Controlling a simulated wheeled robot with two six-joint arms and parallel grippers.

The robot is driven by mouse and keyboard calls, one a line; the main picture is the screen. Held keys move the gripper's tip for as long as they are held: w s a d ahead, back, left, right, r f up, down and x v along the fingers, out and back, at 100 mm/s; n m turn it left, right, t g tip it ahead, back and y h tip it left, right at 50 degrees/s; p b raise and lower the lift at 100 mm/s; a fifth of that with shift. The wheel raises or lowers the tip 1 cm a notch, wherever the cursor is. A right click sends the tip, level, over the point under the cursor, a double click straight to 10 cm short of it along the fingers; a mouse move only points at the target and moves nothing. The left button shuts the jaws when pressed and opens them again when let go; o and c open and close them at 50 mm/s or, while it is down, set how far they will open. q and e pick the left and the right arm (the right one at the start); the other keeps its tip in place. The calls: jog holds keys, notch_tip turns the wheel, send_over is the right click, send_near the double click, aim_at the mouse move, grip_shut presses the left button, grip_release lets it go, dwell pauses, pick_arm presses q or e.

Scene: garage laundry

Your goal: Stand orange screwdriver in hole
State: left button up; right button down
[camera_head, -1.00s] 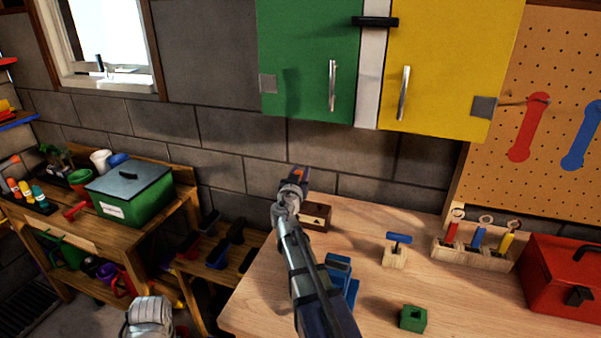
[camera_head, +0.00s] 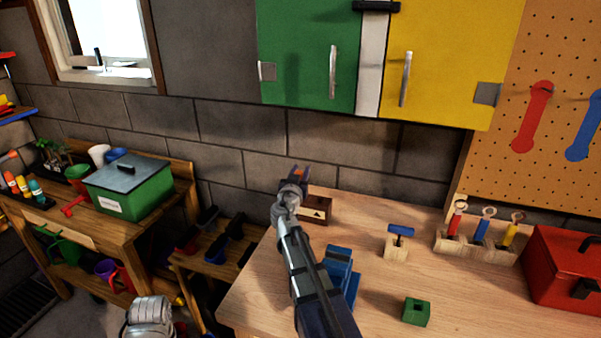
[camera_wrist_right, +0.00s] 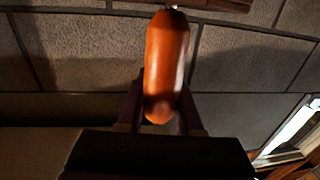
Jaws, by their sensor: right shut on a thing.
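The orange screwdriver shows as a rounded orange handle (camera_wrist_right: 166,65) between the fingers in the right wrist view; its shaft is hidden. In the head view only a small orange patch shows at my right gripper (camera_head: 299,173), which is shut on it. The gripper is raised in front of the block wall, above the bench's back left part. A green block (camera_head: 416,312) with a dark opening in its top sits at the bench front. A wooden rack (camera_head: 474,249) holds red, blue and yellow tools upright.
A wooden box (camera_head: 318,211), a blue vise-like object (camera_head: 338,268) and a wooden block (camera_head: 396,247) with a blue-handled tool stand on the bench (camera_head: 370,300). A red toolbox (camera_head: 567,270) is at right. Green and yellow cabinets (camera_head: 435,70) hang above.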

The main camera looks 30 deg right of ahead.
jog(key=shift+f, duration=0.1)
jog(key=shift+c, duration=2.4)
grip_release()
jog(key=shift+s+a, duration=0.1)
jog(key=v, duration=0.7)
jog(key=shift+s+a, duration=0.2)
